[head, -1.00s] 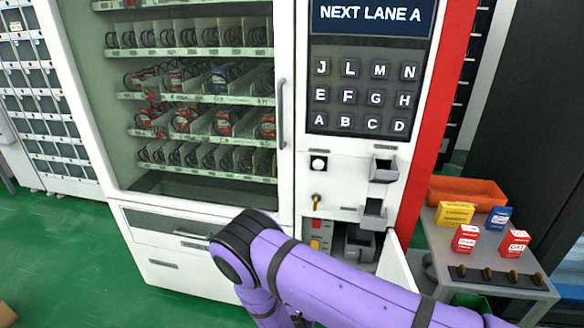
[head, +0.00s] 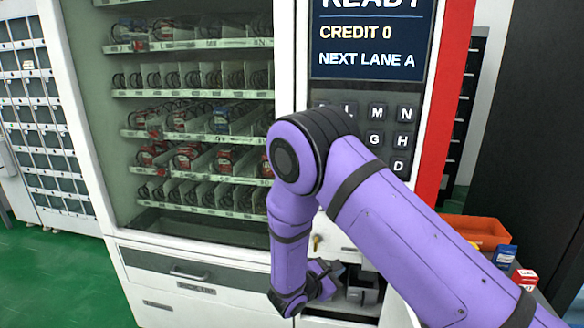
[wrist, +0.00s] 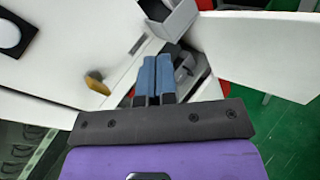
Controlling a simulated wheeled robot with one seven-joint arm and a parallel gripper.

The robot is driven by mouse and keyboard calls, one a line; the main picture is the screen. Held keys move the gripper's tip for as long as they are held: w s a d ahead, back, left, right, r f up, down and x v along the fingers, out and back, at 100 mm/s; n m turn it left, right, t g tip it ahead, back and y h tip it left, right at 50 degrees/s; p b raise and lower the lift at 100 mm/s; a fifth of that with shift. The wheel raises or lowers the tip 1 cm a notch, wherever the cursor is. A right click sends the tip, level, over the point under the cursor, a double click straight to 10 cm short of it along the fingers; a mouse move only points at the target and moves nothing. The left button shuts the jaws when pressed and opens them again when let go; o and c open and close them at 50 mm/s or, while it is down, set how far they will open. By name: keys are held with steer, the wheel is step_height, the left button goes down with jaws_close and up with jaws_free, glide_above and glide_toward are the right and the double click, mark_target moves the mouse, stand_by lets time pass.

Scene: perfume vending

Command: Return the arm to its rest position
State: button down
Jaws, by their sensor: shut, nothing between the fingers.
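My purple arm is bent in front of the vending machine (head: 205,245) in the head view. Its elbow covers part of the keypad (head: 375,112), and its forearm hangs down. My gripper (head: 326,270) is low beside the open compartment (head: 362,290), partly hidden by the arm. In the wrist view my gripper (wrist: 155,78) has its two blue-grey fingers together, with nothing between them. Behind the fingertips is the compartment opening. I cannot tell how far the fingertips are from it.
In the wrist view a brass knob (wrist: 97,83) is left of the fingers, a grey tray (wrist: 168,14) is above them, and the white open door (wrist: 265,48) is to the right. In the head view an orange bin (head: 476,228) and boxes (head: 505,256) are at right. Green floor is clear at left.

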steer(key=s+d+r+m+g+y, duration=0.1)
steer(key=s+d+r+m+g, duration=0.3)
steer(key=r, duration=0.4)
steer(key=s+d+r+m+g+y, duration=0.1)
steer(key=s+d+r+m+g, duration=0.1)
steer(key=d+r+m, duration=0.35)
steer(key=s+d+r+m+g, duration=0.3)
steer(key=d+r, duration=0.2)
steer(key=r, duration=0.5)
steer(key=s+d+r+m+t+y, duration=0.1)
steer(key=s+r+m+y, duration=0.2)
steer(key=s+r, duration=0.2)
steer(key=s+d+r+m+t+y, duration=0.1)
steer(key=s+r+m+y, duration=0.2)
steer(key=s, duration=0.7)
steer(key=s+d+r+m+t+y, duration=0.1)
steer(key=s+r+m+t+y, duration=0.1)
steer(key=s+r, duration=0.4)
steer(key=shift+s+d+r+m+y, duration=0.3)
steer(key=shift+s+m+y, duration=0.35)
steer(key=shift+s+y, duration=0.55)
steer(key=shift+w, duration=0.1)
